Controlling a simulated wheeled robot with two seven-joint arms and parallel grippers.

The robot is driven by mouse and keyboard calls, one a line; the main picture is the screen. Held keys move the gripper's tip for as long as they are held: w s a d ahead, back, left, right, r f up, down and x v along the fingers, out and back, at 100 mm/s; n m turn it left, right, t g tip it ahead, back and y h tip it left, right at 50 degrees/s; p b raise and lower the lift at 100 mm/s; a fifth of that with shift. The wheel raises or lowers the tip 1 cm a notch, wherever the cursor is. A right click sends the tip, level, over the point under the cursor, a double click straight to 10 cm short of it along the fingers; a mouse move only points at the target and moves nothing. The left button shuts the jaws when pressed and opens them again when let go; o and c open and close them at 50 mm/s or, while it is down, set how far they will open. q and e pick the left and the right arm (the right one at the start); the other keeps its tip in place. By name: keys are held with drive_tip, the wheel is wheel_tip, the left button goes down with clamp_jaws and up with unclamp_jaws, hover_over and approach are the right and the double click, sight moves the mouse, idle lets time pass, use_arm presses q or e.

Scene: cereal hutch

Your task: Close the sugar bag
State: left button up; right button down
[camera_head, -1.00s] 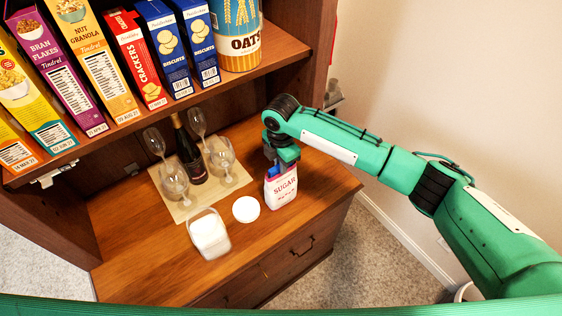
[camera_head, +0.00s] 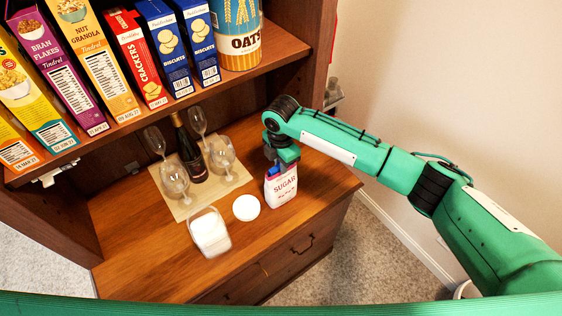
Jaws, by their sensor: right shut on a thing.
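The sugar bag (camera_head: 281,188) stands upright on the hutch counter near its right end. It is white with red lettering, and a blue and red piece (camera_head: 275,172) shows at its top. My right gripper (camera_head: 281,164) is directly above the bag and shut at its top; the fingertips are mostly hidden by the wrist, and whether the blue part is a clip or part of the bag is hard to tell. My left gripper is not in view.
Left of the bag are a round white lid (camera_head: 246,207) and a clear container of white contents (camera_head: 210,232). Behind, a dark bottle (camera_head: 190,150) and several wine glasses (camera_head: 174,179) stand on a mat (camera_head: 186,213). Cereal boxes (camera_head: 98,68) and an oats canister (camera_head: 236,35) fill the shelf above.

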idle(0.4)
drive_tip(key=c, duration=1)
unclamp_jaws()
drive_tip(key=shift+c, duration=0.2)
drive_tip(key=shift+r, duration=0.1)
drive_tip(key=shift+r+p, duration=2.95)
drive_tip(key=shift+p, duration=0.1)
clamp_jaws()
